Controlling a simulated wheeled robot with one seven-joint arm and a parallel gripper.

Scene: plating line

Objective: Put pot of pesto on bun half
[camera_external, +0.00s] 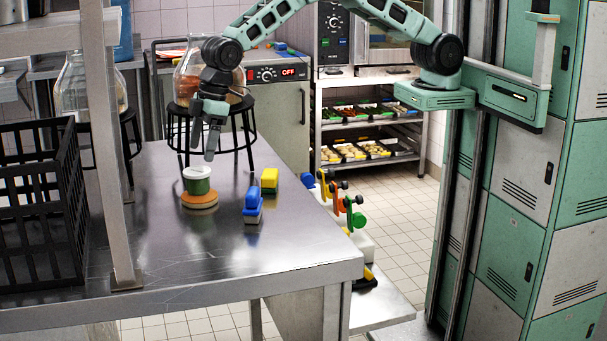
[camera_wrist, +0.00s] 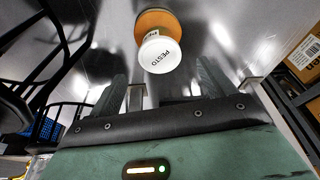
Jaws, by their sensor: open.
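The pot of pesto (camera_external: 197,180) is a green pot with a white lid. It stands upright on the orange-brown bun half (camera_external: 200,199) on the steel table. My gripper (camera_external: 211,150) is above and slightly right of the pot, pointing down. Its fingers are apart with nothing between them, and the pot is clear of them in the wrist view (camera_wrist: 163,80).
A blue-topped item (camera_external: 253,203) and a yellow block (camera_external: 270,180) stand right of the bun. A black crate (camera_external: 40,205) and a shelf post (camera_external: 112,150) are at the left. Black stools (camera_external: 240,125) stand behind the table. The table's front is clear.

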